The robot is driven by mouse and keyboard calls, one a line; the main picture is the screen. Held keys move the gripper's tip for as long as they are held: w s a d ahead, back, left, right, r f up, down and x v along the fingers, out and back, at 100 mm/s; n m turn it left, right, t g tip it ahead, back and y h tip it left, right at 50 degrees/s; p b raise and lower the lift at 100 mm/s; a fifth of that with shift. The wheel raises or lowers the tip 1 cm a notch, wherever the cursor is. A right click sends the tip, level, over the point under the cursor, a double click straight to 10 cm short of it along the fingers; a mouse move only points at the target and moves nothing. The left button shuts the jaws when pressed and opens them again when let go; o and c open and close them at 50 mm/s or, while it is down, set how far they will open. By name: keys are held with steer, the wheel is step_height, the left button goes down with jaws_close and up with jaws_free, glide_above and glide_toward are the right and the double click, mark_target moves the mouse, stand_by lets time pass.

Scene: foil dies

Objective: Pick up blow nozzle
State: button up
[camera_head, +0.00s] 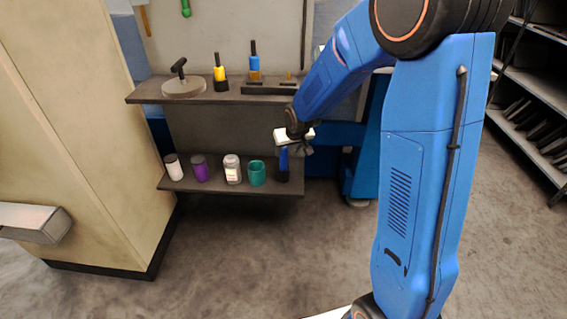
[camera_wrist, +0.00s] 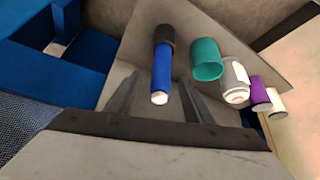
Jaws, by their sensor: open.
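A slim blue tool with a dark base (camera_head: 283,162) stands at the right end of the lower shelf. It looks like the blow nozzle, though I cannot be sure. In the wrist view the blue tool (camera_wrist: 161,72) has a pale tip facing the camera. My gripper (camera_head: 298,144) is just above it. In the wrist view my gripper's dark fingers (camera_wrist: 158,84) are apart, and the blue tool shows between them, not clasped. How far it reaches between the fingers is hard to tell.
A teal cup (camera_head: 257,173) stands close left of the blue tool, then a white-labelled jar (camera_head: 232,169), a purple cup (camera_head: 200,168) and a white cup (camera_head: 173,167). The upper shelf (camera_head: 140,93) overhangs behind, holding a yellow tool (camera_head: 219,73) and another blue tool (camera_head: 254,64).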

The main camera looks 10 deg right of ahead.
mark_target(285, 155)
steer(key=shift+s+x, duration=0.1)
steer(key=shift+x, duration=1.35)
steer(key=shift+s+x, duration=0.15)
steer(key=shift+x, duration=1.25)
steer(key=shift+a+f, duration=0.15)
jaws_close()
